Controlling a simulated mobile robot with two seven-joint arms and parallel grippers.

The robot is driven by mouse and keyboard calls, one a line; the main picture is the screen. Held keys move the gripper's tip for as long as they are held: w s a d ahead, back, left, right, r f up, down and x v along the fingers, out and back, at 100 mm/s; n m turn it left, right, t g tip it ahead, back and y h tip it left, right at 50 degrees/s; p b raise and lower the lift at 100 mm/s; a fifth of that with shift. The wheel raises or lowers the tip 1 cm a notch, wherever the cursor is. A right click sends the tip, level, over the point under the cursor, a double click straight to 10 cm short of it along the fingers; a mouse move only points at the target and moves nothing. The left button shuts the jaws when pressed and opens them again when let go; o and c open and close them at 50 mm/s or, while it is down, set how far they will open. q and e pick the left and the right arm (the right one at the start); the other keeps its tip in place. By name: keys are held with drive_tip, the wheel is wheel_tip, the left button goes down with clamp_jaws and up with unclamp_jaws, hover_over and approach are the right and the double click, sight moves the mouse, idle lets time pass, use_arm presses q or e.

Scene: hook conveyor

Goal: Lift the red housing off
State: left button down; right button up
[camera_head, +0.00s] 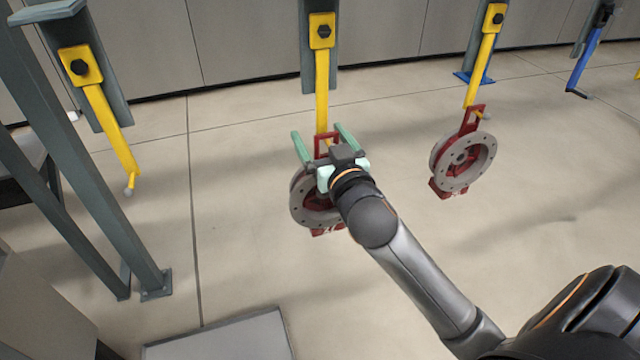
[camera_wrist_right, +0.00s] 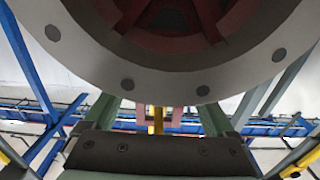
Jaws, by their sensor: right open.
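A red housing with a grey flanged ring (camera_head: 308,200) hangs from the middle yellow hook (camera_head: 322,85) by its red frame-shaped handle. My right gripper (camera_head: 323,138) is open in front of it. Its two green fingers stand on either side of the handle, with no clear contact. The gripper body and wrist cover part of the ring. In the right wrist view the grey ring (camera_wrist_right: 190,82) fills the top, close to the camera, and the green fingers (camera_wrist_right: 155,115) point away beneath it. A second red housing (camera_head: 463,160) hangs on the yellow hook at right. My left gripper is not in view.
An empty yellow hook (camera_head: 110,130) hangs at left beside a grey steel frame (camera_head: 90,170). A blue hook (camera_head: 585,65) hangs at far right. A grey flat-topped surface (camera_head: 220,338) is at the bottom. The floor between is clear.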

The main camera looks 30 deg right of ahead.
drive_tip(key=shift+w, duration=0.15)
clamp_jaws()
idle(0.7)
drive_tip(key=shift+r, duration=0.35)
